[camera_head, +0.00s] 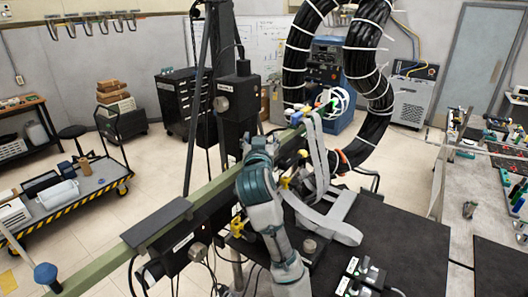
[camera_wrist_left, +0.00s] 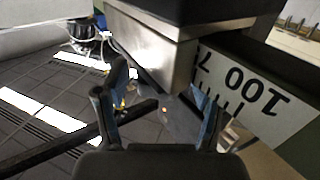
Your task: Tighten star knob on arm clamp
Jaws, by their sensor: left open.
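My left arm rises from the bottom middle of the head view, and its gripper (camera_head: 258,146) is at the green beam (camera_head: 160,222), close to the black upright column. In the left wrist view the two fingers of my left gripper (camera_wrist_left: 160,95) are spread, with nothing clearly held between them. A metal block (camera_wrist_left: 150,45) and a scale plate marked 100 (camera_wrist_left: 243,92) are just beyond and above the fingers. A round knob (camera_head: 222,104) sits on the column's clamp block (camera_head: 238,95). I cannot tell which knob is the star knob. My right gripper is not in view.
Thick black cable loops (camera_head: 367,60) hang behind the beam. Grey straps (camera_head: 320,165) drape over it. A black table top (camera_head: 400,240) lies at right, with a small switch box (camera_head: 362,278). A blue knob (camera_head: 47,275) is at the beam's near left end.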

